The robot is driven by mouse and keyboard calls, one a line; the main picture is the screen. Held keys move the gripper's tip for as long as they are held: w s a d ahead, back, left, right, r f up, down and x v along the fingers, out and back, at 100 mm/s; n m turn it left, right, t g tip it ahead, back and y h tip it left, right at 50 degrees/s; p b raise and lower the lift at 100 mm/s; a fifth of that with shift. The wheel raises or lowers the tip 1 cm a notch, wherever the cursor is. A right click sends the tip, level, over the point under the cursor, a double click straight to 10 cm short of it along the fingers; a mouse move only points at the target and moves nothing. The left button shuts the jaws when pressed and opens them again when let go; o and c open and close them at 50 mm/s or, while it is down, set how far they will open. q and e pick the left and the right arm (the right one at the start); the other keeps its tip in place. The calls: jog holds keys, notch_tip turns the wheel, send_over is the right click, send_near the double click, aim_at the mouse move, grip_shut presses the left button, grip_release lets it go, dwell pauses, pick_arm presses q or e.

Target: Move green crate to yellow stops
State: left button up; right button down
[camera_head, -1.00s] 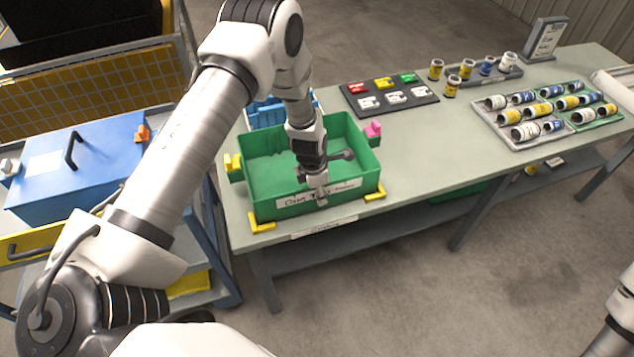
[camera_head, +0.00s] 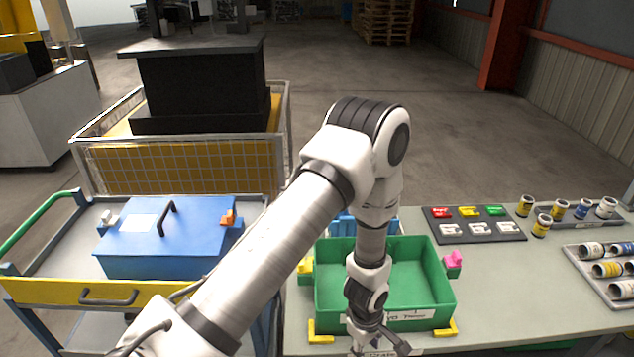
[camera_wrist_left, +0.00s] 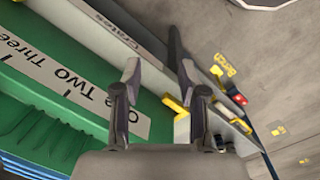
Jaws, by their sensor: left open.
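The green crate (camera_head: 428,285) stands upright on the table, its front corners at the two yellow stops, left (camera_head: 319,333) and right (camera_head: 446,329). I cannot tell whether it touches them. It looks empty inside, partly hidden by my left arm. My left gripper (camera_head: 380,347) is open and empty just in front of the crate's labelled front wall, near the table's front edge. In the left wrist view my open fingers (camera_wrist_left: 158,75) show beside the crate's white label (camera_wrist_left: 75,95), with a yellow stop (camera_wrist_left: 178,105) behind them. My right gripper is out of view.
A button panel (camera_head: 474,224) and jars (camera_head: 542,225) are to the right. A cart with a blue box (camera_head: 165,240) stands left.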

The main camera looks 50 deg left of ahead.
pick_arm(q)
jog(key=s+d+f+m, duration=0.1)
jog(key=s+f+m, duration=0.1)
jog(key=s+m, duration=0.7)
jog(key=s+d+f+m, duration=0.1)
jog(key=s+f+m, duration=0.2)
jog(key=s+m, duration=0.55)
notch_tip(320, 180, down, 9)
jog(key=b, duration=0.9)
jog(key=shift+s+f+g+y, duration=0.15)
jog(key=shift+s+g+y, duration=0.05)
jog(key=shift+g+y, duration=0.2)
jog(key=shift+s+n, duration=0.15)
jog(key=shift+n, duration=0.1)
